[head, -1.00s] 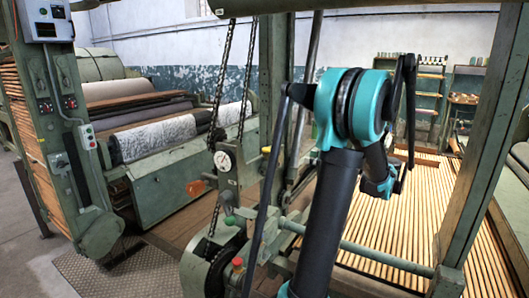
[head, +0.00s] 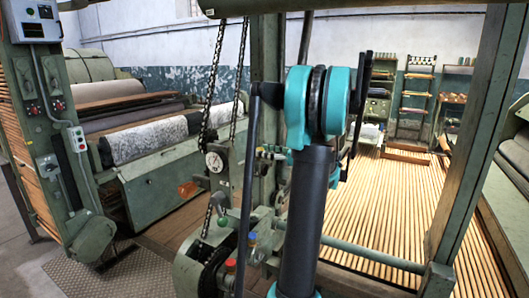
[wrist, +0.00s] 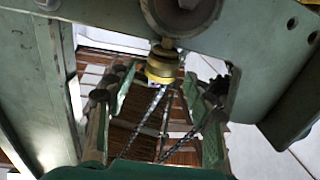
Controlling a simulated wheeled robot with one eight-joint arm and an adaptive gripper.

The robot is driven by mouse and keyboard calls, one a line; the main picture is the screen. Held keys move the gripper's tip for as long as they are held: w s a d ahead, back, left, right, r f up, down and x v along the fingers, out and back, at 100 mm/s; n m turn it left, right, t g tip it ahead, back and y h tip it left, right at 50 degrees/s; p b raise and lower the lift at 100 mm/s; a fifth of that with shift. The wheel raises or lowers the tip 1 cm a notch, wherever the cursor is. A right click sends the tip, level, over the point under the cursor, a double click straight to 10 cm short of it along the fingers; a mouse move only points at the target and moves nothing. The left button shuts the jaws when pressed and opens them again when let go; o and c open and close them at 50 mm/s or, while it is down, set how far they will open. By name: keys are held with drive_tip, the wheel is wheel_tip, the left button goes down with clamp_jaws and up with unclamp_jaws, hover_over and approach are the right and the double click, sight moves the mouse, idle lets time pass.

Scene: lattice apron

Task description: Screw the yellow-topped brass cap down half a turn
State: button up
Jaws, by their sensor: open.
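The yellow-topped brass cap (wrist: 161,68) shows in the wrist view near the top middle, below a round dark metal part. My gripper (wrist: 160,92) is open, with one green finger on each side of the picture's middle. The cap appears between and slightly above the fingertips in the picture, with visible space on both sides. I cannot tell its depth relative to the fingertips. In the head view my arm hides the gripper, and I cannot make out the cap there.
Green machine beams surround the cap in the wrist view, with chains (wrist: 150,118) beyond the fingers. In the head view, a dial gauge (head: 214,161), hanging chains (head: 213,85) and a green upright post (head: 468,130) stand near my arm. A slatted wooden apron (head: 375,205) lies behind.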

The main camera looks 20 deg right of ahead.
drive_tip(key=shift+w+a, duration=0.1)
drive_tip(key=c, duration=1.2)
drive_tip(key=shift+o, duration=0.2)
drive_tip(key=shift+a+m+t+h, duration=0.15)
drive_tip(key=shift+m+t+h, duration=0.6)
drive_tip(key=shift+h, duration=0.25)
drive_tip(key=shift+a+m+t+h, duration=0.1)
drive_tip(key=shift+m+t+h, duration=0.55)
drive_tip(key=shift+m+h, duration=0.3)
drive_tip(key=o, duration=1.2)
drive_tip(key=shift+c, duration=0.2)
drive_tip(key=shift+s, duration=0.2)
